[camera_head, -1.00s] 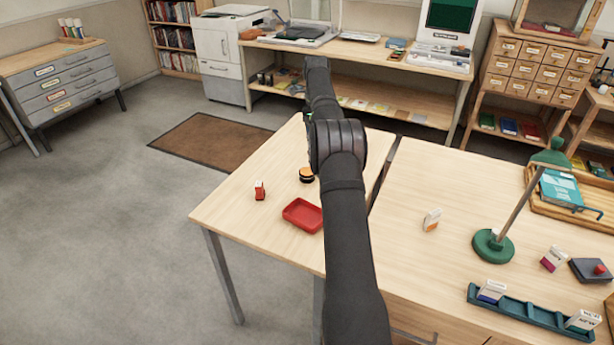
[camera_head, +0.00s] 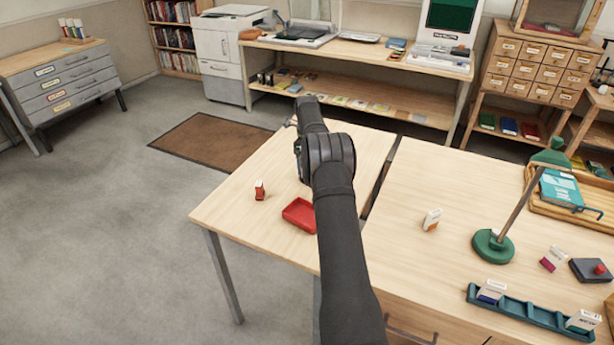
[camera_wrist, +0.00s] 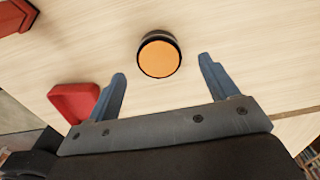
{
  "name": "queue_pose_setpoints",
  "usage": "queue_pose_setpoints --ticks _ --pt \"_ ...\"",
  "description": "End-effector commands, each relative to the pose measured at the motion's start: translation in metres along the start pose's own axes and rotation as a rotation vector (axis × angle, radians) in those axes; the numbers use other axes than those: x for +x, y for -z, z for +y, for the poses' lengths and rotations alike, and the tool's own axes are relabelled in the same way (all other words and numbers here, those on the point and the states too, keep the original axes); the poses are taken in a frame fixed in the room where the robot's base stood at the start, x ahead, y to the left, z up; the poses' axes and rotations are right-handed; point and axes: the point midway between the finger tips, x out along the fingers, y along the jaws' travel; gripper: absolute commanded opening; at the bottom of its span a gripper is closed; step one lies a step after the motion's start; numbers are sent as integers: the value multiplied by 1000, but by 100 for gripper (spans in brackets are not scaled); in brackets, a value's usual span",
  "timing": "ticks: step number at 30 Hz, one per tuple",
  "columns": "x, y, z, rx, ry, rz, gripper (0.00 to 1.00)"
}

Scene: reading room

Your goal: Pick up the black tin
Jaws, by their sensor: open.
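The black tin (camera_wrist: 159,54) is a short round black tin with an orange top. In the wrist view it stands on the pale wooden table, just beyond and between my fingertips. My gripper (camera_wrist: 162,70) is open, with its two blue-grey fingers apart and nothing held between them. In the head view my arm covers the tin and the gripper.
A second table (camera_head: 440,180) to the right holds a green lamp base (camera_head: 492,247) and a long teal tray (camera_head: 530,316).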

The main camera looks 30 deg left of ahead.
Motion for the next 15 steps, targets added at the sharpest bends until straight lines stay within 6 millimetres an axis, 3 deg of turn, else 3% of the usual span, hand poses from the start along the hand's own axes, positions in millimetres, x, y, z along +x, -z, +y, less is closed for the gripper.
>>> queue_pose_setpoints --ticks 10,15 --pt "44 2 2 1 -1 1 79" --pt "51 1 2 1 2 0 79"
